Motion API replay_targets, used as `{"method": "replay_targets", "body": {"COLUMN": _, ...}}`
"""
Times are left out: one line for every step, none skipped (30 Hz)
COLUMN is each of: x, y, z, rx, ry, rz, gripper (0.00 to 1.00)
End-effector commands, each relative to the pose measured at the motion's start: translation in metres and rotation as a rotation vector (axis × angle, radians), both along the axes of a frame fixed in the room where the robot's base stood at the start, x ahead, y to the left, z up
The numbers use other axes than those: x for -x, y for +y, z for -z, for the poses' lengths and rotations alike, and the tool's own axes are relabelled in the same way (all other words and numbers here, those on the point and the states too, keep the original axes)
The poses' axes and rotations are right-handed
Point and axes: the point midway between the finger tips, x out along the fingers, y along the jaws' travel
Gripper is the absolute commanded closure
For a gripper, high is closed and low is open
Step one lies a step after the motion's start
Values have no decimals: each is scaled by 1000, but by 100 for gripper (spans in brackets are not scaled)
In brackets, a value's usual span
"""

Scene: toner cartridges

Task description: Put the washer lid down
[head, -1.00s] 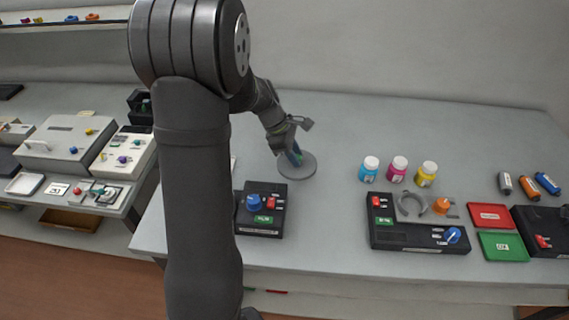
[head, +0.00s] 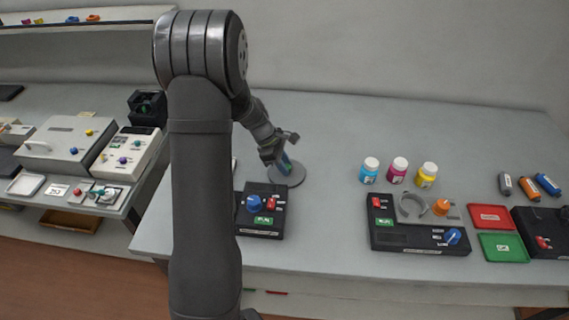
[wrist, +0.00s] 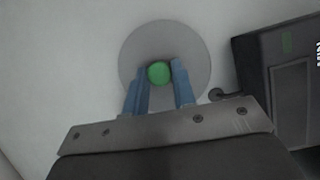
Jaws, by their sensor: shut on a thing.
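The washer lid (head: 298,175) is a flat grey disc with a green knob. It also shows in the wrist view (wrist: 165,36), with the round green knob (wrist: 159,72) near its middle. My gripper (head: 286,166) is over the lid, its blue fingers closed on the knob from both sides. The disc looks level, just behind the black box with a blue dial (head: 254,203). I cannot tell whether the lid touches the table or hangs a little above it.
The grey table (head: 330,235) is clear to the right of the lid. Blue, pink and yellow bottles (head: 398,170) stand further right, behind a second black box (head: 385,238). Red (head: 490,217) and green trays (head: 503,247) lie at the right. A dark box edge (wrist: 250,60) is close to the lid in the wrist view.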

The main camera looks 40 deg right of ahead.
Motion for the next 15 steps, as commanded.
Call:
{"method": "replay_targets", "body": {"x": 0, "y": 0, "z": 1, "rx": -1, "ry": 1, "rz": 0, "gripper": 72}}
{"method": "replay_targets", "body": {"x": 0, "y": 0, "z": 1, "rx": 0, "ry": 0, "rz": 0, "gripper": 66}}
{"method": "replay_targets", "body": {"x": 0, "y": 0, "z": 1, "rx": 0, "ry": 0, "rz": 0, "gripper": 58}}
{"method": "replay_targets", "body": {"x": 0, "y": 0, "z": 1, "rx": 0, "ry": 0, "rz": 0, "gripper": 54}}
{"method": "replay_targets", "body": {"x": 0, "y": 0, "z": 1, "rx": 0, "ry": 0, "rz": 0, "gripper": 54}}
{"method": "replay_targets", "body": {"x": 0, "y": 0, "z": 1, "rx": 0, "ry": 0, "rz": 0, "gripper": 54}}
{"method": "replay_targets", "body": {"x": 0, "y": 0, "z": 1, "rx": 0, "ry": 0, "rz": 0, "gripper": 54}}
{"method": "replay_targets", "body": {"x": 0, "y": 0, "z": 1, "rx": 0, "ry": 0, "rz": 0, "gripper": 54}}
{"method": "replay_targets", "body": {"x": 0, "y": 0, "z": 1, "rx": 0, "ry": 0, "rz": 0, "gripper": 54}}
{"method": "replay_targets", "body": {"x": 0, "y": 0, "z": 1, "rx": 0, "ry": 0, "rz": 0, "gripper": 54}}
{"method": "replay_targets", "body": {"x": 0, "y": 0, "z": 1, "rx": 0, "ry": 0, "rz": 0, "gripper": 54}}
{"method": "replay_targets", "body": {"x": 0, "y": 0, "z": 0, "rx": 0, "ry": 0, "rz": 0, "gripper": 54}}
{"method": "replay_targets", "body": {"x": 0, "y": 0, "z": -1, "rx": 0, "ry": 0, "rz": 0, "gripper": 54}}
{"method": "replay_targets", "body": {"x": 0, "y": 0, "z": -2, "rx": 1, "ry": -1, "rz": 0, "gripper": 54}}
{"method": "replay_targets", "body": {"x": -1, "y": 1, "z": -6, "rx": 1, "ry": -1, "rz": -2, "gripper": 54}}
